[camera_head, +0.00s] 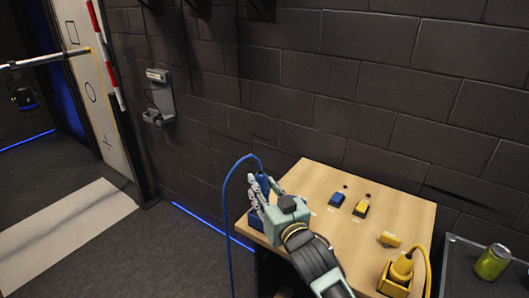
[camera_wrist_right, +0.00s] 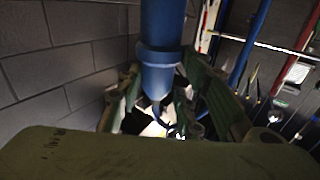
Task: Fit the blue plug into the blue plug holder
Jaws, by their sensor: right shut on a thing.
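My right gripper (camera_head: 264,190) is over the left edge of the wooden table, its fingers shut on the blue plug. In the right wrist view the blue plug (camera_wrist_right: 160,70) stands between the fingers. In the head view its blue cable (camera_head: 226,200) arcs up from the gripper and drops at the left of the table. The blue plug holder (camera_head: 256,220) shows as a blue patch just below the gripper, mostly hidden by it. I cannot tell whether the plug touches the holder. My left gripper is in neither view.
On the wooden table (camera_head: 310,243) are a blue button (camera_head: 337,199), a yellow button (camera_head: 361,208), a yellow label block (camera_head: 390,239) and a yellow plug (camera_head: 402,266) in a yellow holder (camera_head: 393,285). A green can (camera_head: 492,262) stands at the right. A dark brick wall is behind.

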